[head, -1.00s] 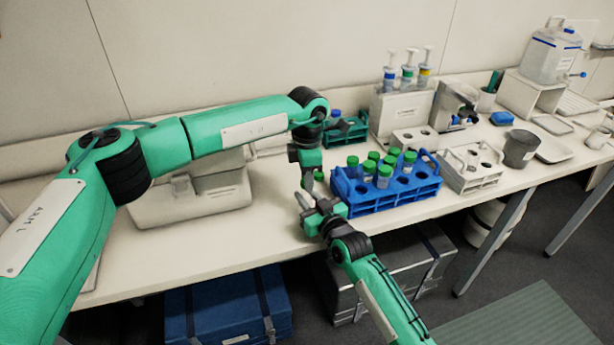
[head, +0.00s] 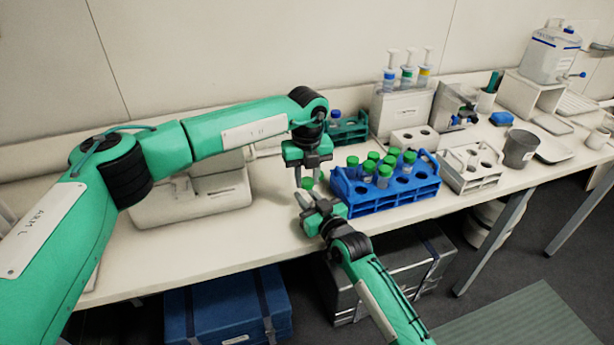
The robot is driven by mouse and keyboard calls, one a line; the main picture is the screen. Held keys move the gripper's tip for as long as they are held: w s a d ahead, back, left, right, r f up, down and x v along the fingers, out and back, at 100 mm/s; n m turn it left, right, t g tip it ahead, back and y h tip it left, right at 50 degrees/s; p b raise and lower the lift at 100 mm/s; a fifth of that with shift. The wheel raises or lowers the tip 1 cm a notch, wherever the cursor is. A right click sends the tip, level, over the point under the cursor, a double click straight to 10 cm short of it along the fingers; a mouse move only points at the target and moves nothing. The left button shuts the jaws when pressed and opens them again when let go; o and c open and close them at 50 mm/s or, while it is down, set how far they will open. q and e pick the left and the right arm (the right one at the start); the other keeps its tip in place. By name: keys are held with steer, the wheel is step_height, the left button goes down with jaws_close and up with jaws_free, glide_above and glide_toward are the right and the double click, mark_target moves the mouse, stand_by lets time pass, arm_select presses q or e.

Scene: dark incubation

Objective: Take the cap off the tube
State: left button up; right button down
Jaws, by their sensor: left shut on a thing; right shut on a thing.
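A small green cap (head: 308,183) shows in the head view just left of the blue rack, between the fingertips of my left gripper (head: 308,179). My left gripper points down from above and is shut on the cap. My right gripper (head: 313,203) comes up from below right and is shut on the tube, right under the cap. The tube's body is mostly hidden by the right gripper's fingers. Whether the cap is still seated on the tube is too small to tell.
A blue rack (head: 395,200) with several green-capped tubes stands close to the right of both grippers. A teal rack (head: 352,134) is behind, and a white rack (head: 470,180) stands farther right. The bench front left of the grippers is clear.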

mark_target(307, 181)
arm_select(q)
steer(key=n, duration=0.3)
steer(key=shift+r, duration=0.25)
stand_by(0.5)
steer(key=shift+r, duration=0.9)
steer(key=shift+r, duration=2.05)
arm_select(e)
steer(key=c, duration=1.1)
jaws_free()
arm_select(q)
steer(key=shift+f, duration=0.1)
arm_select(e)
steer(key=shift+s, duration=0.1)
